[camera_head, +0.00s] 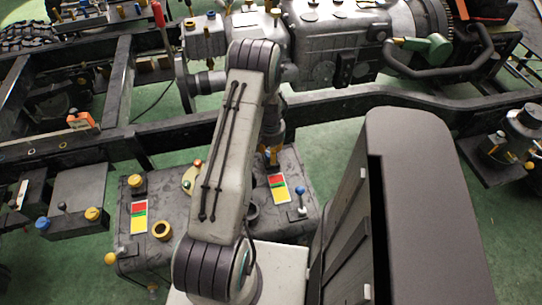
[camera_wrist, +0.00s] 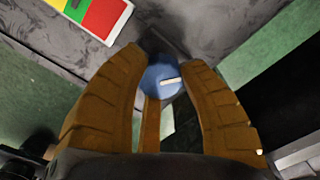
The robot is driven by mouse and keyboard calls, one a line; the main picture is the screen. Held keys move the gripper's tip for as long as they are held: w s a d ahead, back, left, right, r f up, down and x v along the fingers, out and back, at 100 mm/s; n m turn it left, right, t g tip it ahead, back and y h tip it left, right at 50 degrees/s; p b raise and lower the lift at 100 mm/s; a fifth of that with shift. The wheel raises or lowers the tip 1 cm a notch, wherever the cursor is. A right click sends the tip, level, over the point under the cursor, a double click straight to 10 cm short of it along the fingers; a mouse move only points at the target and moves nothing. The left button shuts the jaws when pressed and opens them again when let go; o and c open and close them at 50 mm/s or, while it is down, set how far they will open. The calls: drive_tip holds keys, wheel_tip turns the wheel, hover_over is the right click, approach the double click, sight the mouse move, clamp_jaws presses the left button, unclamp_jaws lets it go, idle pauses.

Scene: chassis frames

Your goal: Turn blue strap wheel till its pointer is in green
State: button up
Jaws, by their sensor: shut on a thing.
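The blue wheel (camera_wrist: 158,88) shows in the wrist view as a small round blue face with a short white pointer mark (camera_wrist: 170,81) on its right half. My gripper (camera_wrist: 165,62) has its ochre fingers around the wheel and is shut on it. A label with green, red and yellow fields (camera_wrist: 95,14) lies at the upper left of the wheel, apart from it. The white mark does not point toward that label. In the head view my gripper (camera_head: 271,155) reaches down at the dark box, partly hidden by my arm; I cannot make out the held wheel there.
The dark box (camera_head: 190,225) carries yellow knobs, a coloured label (camera_head: 139,216) and a small blue-topped lever (camera_head: 297,190). The chassis rail (camera_head: 330,105) and the grey gearbox (camera_head: 345,40) stand behind. Green floor (camera_head: 420,125) shows at the right.

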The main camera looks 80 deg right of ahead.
drive_tip(key=shift+f+m+b, duration=0.15)
drive_tip(key=shift+m+b, duration=0.3)
drive_tip(key=shift+m, duration=0.25)
drive_tip(key=o, duration=1.2)
wheel_tip(320, 180, up, 12)
drive_tip(key=shift+r, duration=0.1)
idle(0.3)
